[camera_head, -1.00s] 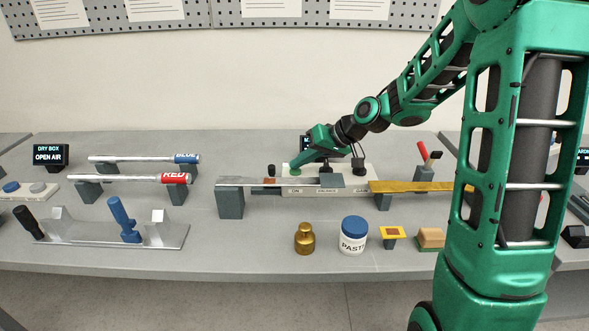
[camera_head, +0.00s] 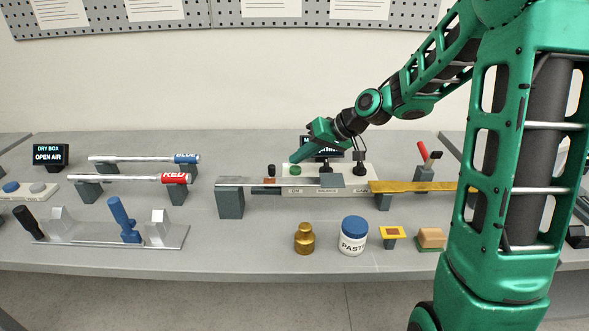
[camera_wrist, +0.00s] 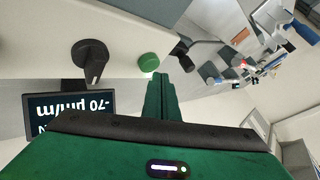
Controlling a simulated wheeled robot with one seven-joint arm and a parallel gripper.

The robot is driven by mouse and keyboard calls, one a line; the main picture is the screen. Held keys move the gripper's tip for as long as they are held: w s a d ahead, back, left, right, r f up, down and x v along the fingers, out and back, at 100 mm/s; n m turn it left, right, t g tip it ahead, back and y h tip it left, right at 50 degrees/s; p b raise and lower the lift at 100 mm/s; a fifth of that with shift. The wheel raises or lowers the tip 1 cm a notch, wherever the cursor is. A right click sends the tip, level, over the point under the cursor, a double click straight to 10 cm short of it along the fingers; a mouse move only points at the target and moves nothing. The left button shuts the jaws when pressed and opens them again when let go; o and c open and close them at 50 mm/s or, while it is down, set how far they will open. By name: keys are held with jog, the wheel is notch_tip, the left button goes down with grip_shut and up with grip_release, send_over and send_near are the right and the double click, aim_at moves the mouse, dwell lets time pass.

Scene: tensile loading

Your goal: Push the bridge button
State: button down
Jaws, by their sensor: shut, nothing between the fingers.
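The bridge panel (camera_head: 348,169) is a white box at the back of the table. A round green button (camera_head: 295,169) sits at its left end, next to black knobs. The button also shows in the wrist view (camera_wrist: 149,62), just beyond my fingertips. My gripper (camera_head: 295,159) is shut and empty, its fingers slanting down to the left, tips just above the button. In the wrist view the closed fingers (camera_wrist: 160,78) appear close beside the button, with a small gap visible. A dark display behind the panel shows "-70 µm/m" upside down in the wrist view (camera_wrist: 70,118).
In front of the panel lies a metal bar (camera_head: 240,182) on supports with a brass-coloured strip (camera_head: 410,186). A brass weight (camera_head: 304,238) and a paste jar (camera_head: 353,236) stand nearer.

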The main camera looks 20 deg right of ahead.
aim_at(299, 170)
jog(key=shift+r, duration=2.4)
